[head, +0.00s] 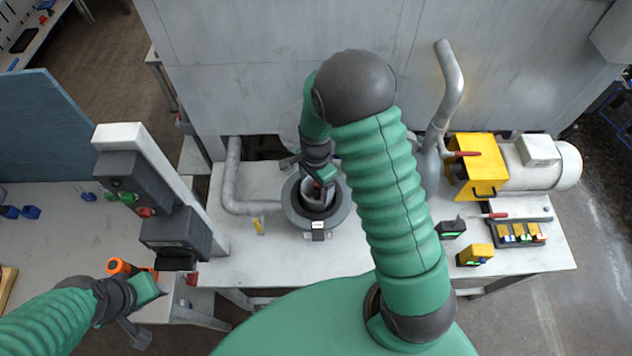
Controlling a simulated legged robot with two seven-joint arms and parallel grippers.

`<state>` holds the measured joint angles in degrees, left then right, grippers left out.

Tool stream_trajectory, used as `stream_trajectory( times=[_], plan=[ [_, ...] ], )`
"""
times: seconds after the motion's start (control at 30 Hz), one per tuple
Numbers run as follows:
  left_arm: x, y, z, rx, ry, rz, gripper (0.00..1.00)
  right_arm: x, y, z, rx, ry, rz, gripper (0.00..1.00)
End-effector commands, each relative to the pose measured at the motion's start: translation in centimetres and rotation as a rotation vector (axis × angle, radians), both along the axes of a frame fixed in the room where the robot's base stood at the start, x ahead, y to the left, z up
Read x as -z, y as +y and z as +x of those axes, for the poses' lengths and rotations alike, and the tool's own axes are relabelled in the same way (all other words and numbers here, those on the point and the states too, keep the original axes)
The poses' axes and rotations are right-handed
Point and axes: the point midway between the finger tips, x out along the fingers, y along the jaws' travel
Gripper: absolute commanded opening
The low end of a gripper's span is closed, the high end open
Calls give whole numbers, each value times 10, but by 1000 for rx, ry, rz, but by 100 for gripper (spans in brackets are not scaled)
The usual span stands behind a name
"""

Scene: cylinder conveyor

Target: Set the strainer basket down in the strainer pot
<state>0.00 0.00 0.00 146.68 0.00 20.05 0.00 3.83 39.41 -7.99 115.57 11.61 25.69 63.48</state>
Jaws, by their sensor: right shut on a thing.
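The strainer pot (338,217) is a round grey vessel with a thick rim and a dark opening, standing on the white bench in the middle. The strainer basket (316,207), a small grey cylinder, appears inside the pot's opening, within the rim. How deep it sits, and whether it touches the bottom, I cannot tell. My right gripper (322,184) reaches down over the pot and is shut on the basket's upper part, where a bit of red shows. My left gripper (158,288) hangs at the lower left, away from the pot; its jaw opening is not clear.
A grey pipe (231,180) stands left of the pot. A dark control box (176,236) on a white post is farther left. A yellow and grey pump motor (474,165) with a red lever is at the right. Small coloured blocks and a dark rack (518,232) lie front right.

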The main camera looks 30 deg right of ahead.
Motion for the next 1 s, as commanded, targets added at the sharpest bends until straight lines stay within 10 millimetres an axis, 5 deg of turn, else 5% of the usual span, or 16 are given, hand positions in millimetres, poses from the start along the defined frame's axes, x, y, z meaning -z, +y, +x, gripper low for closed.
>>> stream_trajectory(
  times=[0.83, 0.87, 1.0],
  plan=[
    [23, 0, 0, 0, 0, 0, 46, 33, 3, 0, -1, -1, -1, 10],
    [23, 0, 0, 0, 0, 0, 46, 33, 3, 0, -1, -1, -1, 85],
    [23, 0, 0, 0, 0, 0, 46, 33, 3, 0, -1, -1, -1, 100]
  ],
)
